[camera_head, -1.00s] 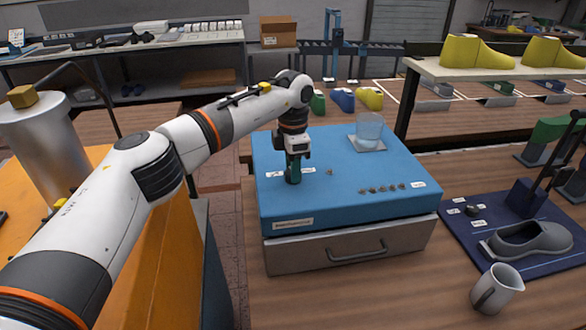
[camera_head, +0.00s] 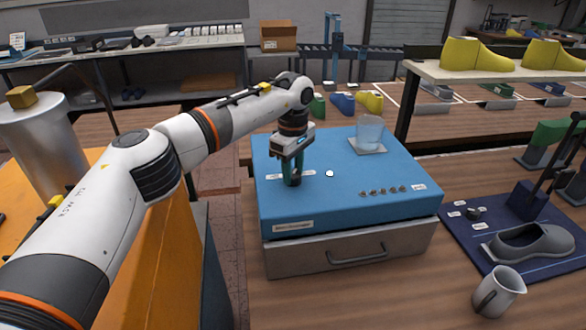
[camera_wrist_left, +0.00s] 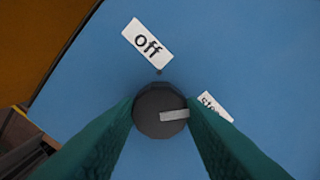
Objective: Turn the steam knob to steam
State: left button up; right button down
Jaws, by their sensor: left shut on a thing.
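The steam knob (camera_wrist_left: 160,110) is a round dark grey knob with a light grey pointer bar, on the blue top of a machine (camera_head: 345,206). In the left wrist view the pointer points right, towards a white label (camera_wrist_left: 215,105) reading "ste…", partly hidden by a finger. A white "off" label (camera_wrist_left: 147,44) lies above the knob. My left gripper (camera_head: 292,182) reaches down to the blue top, its green fingers shut on the knob from both sides. My right gripper is not in view.
A small lamp (camera_head: 329,173) shows white beside the gripper. Several small buttons (camera_head: 384,190) line the front right of the top. A clear container (camera_head: 369,132) stands at the back on a pad. A metal jug (camera_head: 497,291) and a grey shoe form (camera_head: 530,243) are at right.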

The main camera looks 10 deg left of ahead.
aim_at(293, 173)
pick_arm(q)
jog(key=shift+r+m, duration=0.15)
jog(key=shift+m, duration=0.55)
jog(key=o, duration=1)
jog(key=shift+r, duration=0.25)
notch_tip(293, 173, up, 11)
jog(key=shift+r+b, duration=0.2)
jog(key=shift+b, duration=0.8)
